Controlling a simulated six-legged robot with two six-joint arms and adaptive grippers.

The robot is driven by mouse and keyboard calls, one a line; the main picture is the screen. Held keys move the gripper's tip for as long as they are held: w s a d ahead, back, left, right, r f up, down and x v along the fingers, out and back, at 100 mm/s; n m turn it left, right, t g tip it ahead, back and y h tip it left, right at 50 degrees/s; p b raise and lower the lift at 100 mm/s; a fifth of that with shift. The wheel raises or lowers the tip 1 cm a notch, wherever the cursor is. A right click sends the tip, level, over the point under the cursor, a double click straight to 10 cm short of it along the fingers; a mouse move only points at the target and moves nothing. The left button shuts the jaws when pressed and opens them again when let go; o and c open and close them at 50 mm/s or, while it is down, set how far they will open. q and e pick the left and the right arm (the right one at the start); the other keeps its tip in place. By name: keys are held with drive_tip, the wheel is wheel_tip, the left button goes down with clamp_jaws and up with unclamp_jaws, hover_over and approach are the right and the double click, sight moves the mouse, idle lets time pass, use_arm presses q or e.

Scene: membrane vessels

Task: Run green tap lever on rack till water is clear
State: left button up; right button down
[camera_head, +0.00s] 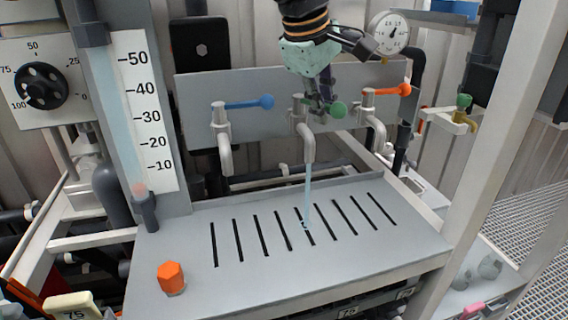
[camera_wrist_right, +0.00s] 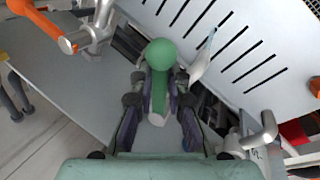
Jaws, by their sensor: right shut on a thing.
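The green tap lever (camera_head: 338,109) is the middle one of three on the grey rack panel. My right gripper (camera_head: 322,104) comes down from above and is shut on it. In the right wrist view the green lever (camera_wrist_right: 160,80) lies between the two fingers, its round knob beyond them. A pale blue stream of water (camera_head: 307,190) runs from the middle spout (camera_head: 309,145) onto the slotted grey drain tray (camera_head: 270,262). The stream looks light blue and see-through. My left gripper is not in view.
The blue lever (camera_head: 250,104) and the orange lever (camera_head: 388,92) flank the green one closely. An orange cap (camera_head: 171,277) stands on the tray's front left. A marked level column (camera_head: 145,110), a black dial (camera_head: 41,86) and a round gauge (camera_head: 389,34) are nearby.

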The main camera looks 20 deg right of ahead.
drive_tip(key=shift+w+d+r+n+t+y, duration=0.1)
drive_tip(key=shift+w+d+n+t+y, duration=0.5)
drive_tip(key=shift+n, duration=1.5)
drive_tip(key=shift+w+d+f+n+t+y, duration=0.15)
drive_tip(key=shift+w+d+n+y, duration=0.5)
drive_tip(key=shift+n, duration=1.45)
drive_tip(key=shift+w+d+r+n+t+y, duration=0.2)
drive_tip(key=shift+w+n+t+y, duration=0.25)
drive_tip(key=shift+w+n+y, duration=1.1)
drive_tip(key=shift+s+n+h, duration=0.45)
drive_tip(key=shift+h, duration=0.35)
drive_tip(key=c, duration=1.3)
unclamp_jaws()
drive_tip(key=shift+w, duration=0.15)
drive_tip(key=v, duration=0.7)
drive_tip(key=shift+s, duration=0.25)
